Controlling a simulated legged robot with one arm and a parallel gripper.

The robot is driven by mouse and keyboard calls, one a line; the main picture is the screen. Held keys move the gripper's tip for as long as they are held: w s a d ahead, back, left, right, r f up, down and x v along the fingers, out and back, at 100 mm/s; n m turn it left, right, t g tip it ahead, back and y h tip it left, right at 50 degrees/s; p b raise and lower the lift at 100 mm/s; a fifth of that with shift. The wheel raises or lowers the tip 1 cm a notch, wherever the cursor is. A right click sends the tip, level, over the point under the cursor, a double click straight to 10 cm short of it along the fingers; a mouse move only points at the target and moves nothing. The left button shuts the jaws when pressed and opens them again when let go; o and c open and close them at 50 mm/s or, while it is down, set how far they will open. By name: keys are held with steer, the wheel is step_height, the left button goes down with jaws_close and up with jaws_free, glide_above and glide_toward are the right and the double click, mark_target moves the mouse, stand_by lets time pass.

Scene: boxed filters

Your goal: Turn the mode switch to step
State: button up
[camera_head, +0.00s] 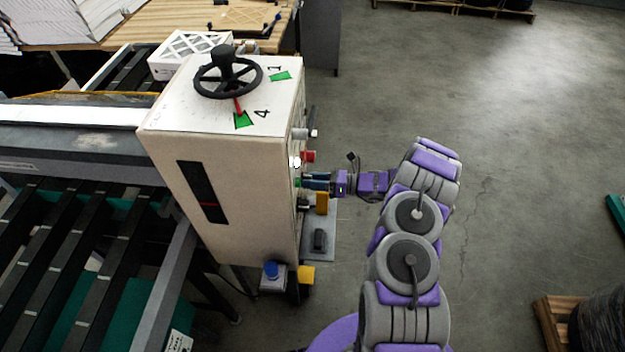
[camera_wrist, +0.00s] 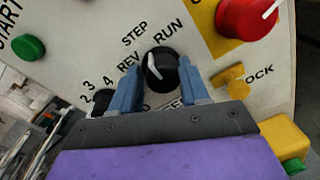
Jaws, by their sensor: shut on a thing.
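The mode switch (camera_wrist: 163,66) is a round black knob with a white pointer line on the control panel, in the wrist view. The labels STEP (camera_wrist: 134,35), REV (camera_wrist: 129,60) and RUN (camera_wrist: 168,31) are printed around it. The white line lies on the knob's left side and points up-left, roughly between REV and STEP; the exact position is hard to tell. My gripper (camera_wrist: 158,74) has its blue fingers on both sides of the knob, shut on it. In the head view my gripper (camera_head: 305,182) reaches the box's right face and the knob is hidden.
The red knob (camera_wrist: 247,16) on its yellow plate is close above right of my gripper. A yellow part (camera_wrist: 232,80) is beside the right finger, and a green button (camera_wrist: 28,47) is at left. The white machine box (camera_head: 225,150) carries a black handwheel (camera_head: 228,75).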

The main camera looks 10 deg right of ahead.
steer(key=shift+w+d, duration=0.15)
steer(key=o, duration=0.7)
steer(key=shift+c, duration=0.2)
steer(key=shift+o, duration=1.4)
steer(key=shift+w+d+f, duration=0.1)
steer(key=shift+w+f, duration=0.05)
steer(key=shift+w, duration=0.1)
steer(key=shift+s, duration=0.15)
steer(key=v, duration=1.7)
steer(key=shift+d, duration=0.3)
steer(key=shift+s, duration=0.15)
